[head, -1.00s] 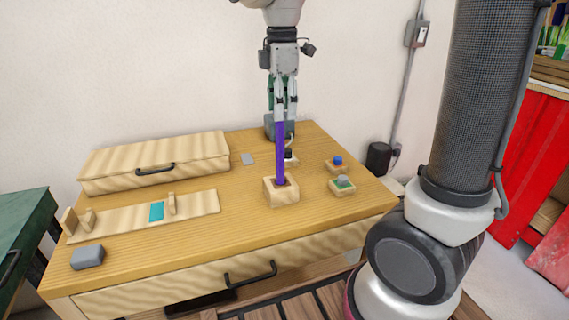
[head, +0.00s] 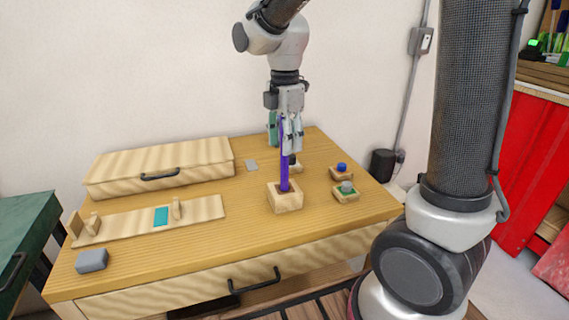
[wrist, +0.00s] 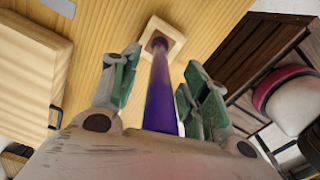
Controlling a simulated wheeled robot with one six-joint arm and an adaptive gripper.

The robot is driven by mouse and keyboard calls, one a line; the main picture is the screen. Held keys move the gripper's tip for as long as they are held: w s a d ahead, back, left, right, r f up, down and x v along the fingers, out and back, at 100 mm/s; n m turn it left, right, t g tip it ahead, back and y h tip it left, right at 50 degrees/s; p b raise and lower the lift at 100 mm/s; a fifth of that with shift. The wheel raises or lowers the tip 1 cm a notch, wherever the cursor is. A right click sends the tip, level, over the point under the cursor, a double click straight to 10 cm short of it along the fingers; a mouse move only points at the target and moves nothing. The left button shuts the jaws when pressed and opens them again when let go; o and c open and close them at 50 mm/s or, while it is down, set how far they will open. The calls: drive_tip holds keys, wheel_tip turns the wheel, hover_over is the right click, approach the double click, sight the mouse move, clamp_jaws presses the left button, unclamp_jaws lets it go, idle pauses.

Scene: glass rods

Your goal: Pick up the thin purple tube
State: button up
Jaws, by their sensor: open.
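The thin purple tube (head: 284,160) stands upright in a square wooden block (head: 286,203) on the table. My gripper (head: 291,138) is over the block, fingers pointing down, at the tube's upper part. In the wrist view the tube (wrist: 161,85) runs from the block (wrist: 160,33) up between the open green-padded fingers of my gripper (wrist: 160,85). A gap shows on each side of the tube there. In the head view the fingers partly overlap the tube's top.
On the wooden table (head: 150,265) are a lidded wooden box (head: 160,167), a wooden rack (head: 120,225) with a teal patch, and a grey block (head: 91,260).

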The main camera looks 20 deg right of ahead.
clamp_jaws()
